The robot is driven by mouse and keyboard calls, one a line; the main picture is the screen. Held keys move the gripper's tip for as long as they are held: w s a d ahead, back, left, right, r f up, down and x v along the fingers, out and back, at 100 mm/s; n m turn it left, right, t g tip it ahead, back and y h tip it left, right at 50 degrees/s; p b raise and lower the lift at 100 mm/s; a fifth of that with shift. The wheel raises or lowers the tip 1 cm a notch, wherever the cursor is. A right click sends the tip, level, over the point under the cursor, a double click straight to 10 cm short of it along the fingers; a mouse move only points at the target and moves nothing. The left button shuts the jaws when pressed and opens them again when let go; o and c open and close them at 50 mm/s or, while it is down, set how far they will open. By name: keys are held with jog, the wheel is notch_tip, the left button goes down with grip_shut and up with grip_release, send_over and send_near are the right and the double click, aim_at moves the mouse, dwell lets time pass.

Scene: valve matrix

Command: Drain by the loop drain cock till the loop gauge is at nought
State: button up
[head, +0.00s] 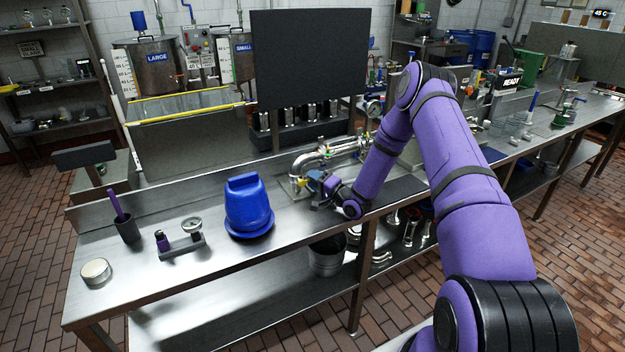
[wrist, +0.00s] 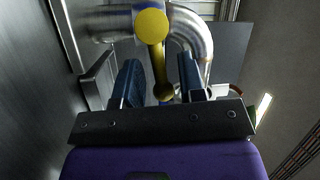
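The steel pipe loop (head: 325,158) stands on the bench, partly hidden by my arm. A yellow-handled cock, which I take for the loop drain cock (head: 302,182), is at its near left end. In the wrist view its yellow lever (wrist: 157,62) with a round yellow cap lies between my fingers, with a gap on each side. My gripper (head: 316,184) is open at the cock; it also shows in the wrist view (wrist: 160,80). A round white-faced gauge (head: 373,107) stands behind my arm; its reading is too small to tell.
A blue bucket-shaped thing (head: 248,205) stands on the bench to the left. A metal bucket (head: 327,256) sits on the lower shelf below the bench's front edge. A dark panel (head: 308,60) rises behind the pipes. The bench between the blue thing and my gripper is clear.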

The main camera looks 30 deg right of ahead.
jog(key=shift+w+a, duration=0.15)
jog(key=shift+w, duration=0.15)
jog(key=shift+c, duration=0.5)
grip_shut()
jog(key=shift+a+r+n+g, duration=0.15)
jog(key=shift+r+n+g, duration=0.3)
jog(key=shift+n, duration=0.65)
jog(key=shift+a+r+n+g, duration=0.1)
jog(key=shift+r+n+g, duration=0.3)
jog(key=shift+n, duration=0.7)
jog(key=shift+o, duration=0.5)
grip_release()
jog(key=shift+s, duration=0.1)
jog(key=v, duration=1)
jog(key=shift+s+d, duration=0.1)
jog(key=shift+s, duration=0.2)
